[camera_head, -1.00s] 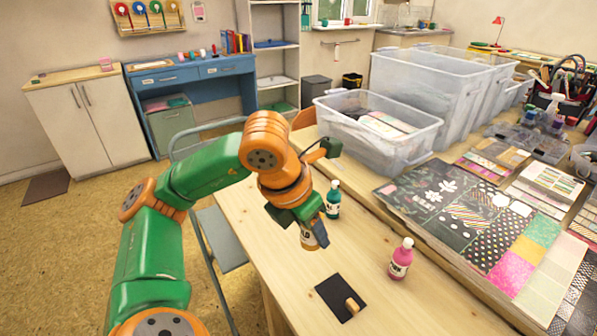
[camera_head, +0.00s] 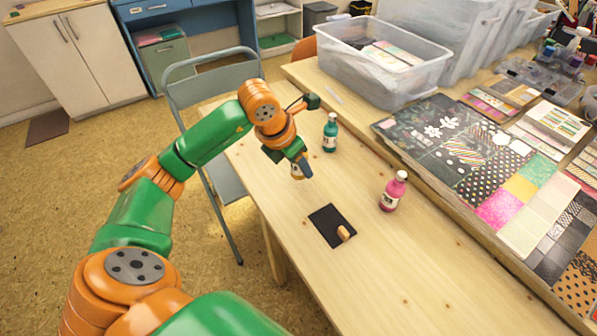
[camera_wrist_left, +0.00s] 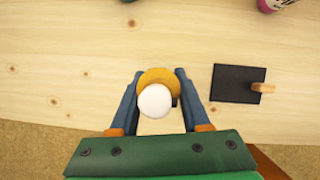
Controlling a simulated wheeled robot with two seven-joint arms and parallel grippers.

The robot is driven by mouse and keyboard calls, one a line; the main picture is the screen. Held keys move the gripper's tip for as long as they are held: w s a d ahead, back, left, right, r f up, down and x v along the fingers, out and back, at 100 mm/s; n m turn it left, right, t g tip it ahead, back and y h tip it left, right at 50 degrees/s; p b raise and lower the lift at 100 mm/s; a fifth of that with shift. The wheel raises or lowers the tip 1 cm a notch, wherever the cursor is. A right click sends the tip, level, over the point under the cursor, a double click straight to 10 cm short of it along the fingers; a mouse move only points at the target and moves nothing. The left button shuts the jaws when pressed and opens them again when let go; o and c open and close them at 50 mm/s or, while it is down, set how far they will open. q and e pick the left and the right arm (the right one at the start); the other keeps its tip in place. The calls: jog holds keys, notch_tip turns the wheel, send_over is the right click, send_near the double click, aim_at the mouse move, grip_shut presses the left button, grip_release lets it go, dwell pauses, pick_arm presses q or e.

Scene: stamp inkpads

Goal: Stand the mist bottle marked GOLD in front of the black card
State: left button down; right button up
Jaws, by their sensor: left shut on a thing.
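My left gripper (camera_head: 301,167) is shut on the gold bottle (camera_head: 295,174), mostly hidden by the fingers; its label is not readable now. In the left wrist view its white cap (camera_wrist_left: 155,101) and gold shoulder (camera_wrist_left: 158,77) sit between the two fingers. Whether its base touches the table cannot be told. My right gripper is not in view.
A small wooden peg-like piece (camera_head: 343,233) is at the card's right edge. A teal bottle (camera_head: 330,133) stands behind the gripper and a pink bottle (camera_head: 393,192) right of the card. Patterned sheets (camera_head: 460,150) and clear bins (camera_head: 385,80) lie beyond. Table around the card is bare.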

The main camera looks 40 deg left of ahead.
aim_at(299, 174)
pick_arm(q)
notch_tip(299, 174, down, 3)
jog(key=shift+f, duration=0.3)
jog(key=shift+c, duration=1.9)
grip_release()
jog(key=shift+r, duration=0.4)
jog(key=p+v, duration=0.1)
jog(key=v, duration=1)
jog(key=shift+s+r, duration=0.25)
jog(key=shift+a, duration=0.1)
